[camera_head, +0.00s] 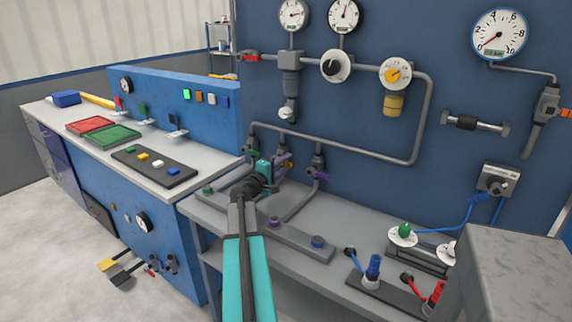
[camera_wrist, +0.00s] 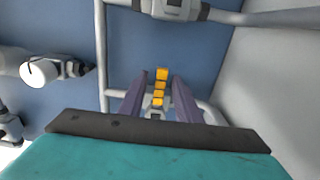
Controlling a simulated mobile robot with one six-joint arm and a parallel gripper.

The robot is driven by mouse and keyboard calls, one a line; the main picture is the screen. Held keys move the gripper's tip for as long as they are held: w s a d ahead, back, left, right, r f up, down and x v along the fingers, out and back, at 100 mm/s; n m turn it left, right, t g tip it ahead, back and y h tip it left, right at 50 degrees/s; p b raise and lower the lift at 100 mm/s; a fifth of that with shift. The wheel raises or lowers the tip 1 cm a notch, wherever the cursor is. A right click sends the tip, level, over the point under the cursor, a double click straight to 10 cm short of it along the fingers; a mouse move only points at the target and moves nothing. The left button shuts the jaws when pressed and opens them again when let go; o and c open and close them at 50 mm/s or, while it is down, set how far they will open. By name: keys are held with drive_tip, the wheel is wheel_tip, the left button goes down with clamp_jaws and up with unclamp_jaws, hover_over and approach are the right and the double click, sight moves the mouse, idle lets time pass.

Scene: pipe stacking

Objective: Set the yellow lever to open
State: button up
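The yellow lever (camera_head: 286,156) is on a valve of the grey pipe run on the blue wall panel. In the wrist view the yellow lever (camera_wrist: 161,84) shows as a short segmented handle at the centre. My gripper (camera_head: 280,166) is at the lever, and partly hides it and its valve in the head view. In the wrist view the two purple-grey fingers of my gripper (camera_wrist: 159,96) are apart, one on each side of the lever, with a gap at both sides. I cannot tell how deep the lever lies between them.
A green-handled valve (camera_head: 249,151) is left of the yellow lever and a purple-handled valve (camera_head: 318,174) is right of it. Pipes run close above. A grey bench (camera_head: 300,205) with several plugs and connectors lies below. A white knob (camera_wrist: 40,72) shows at left in the wrist view.

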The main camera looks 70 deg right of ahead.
drive_tip(key=shift+d, duration=0.3)
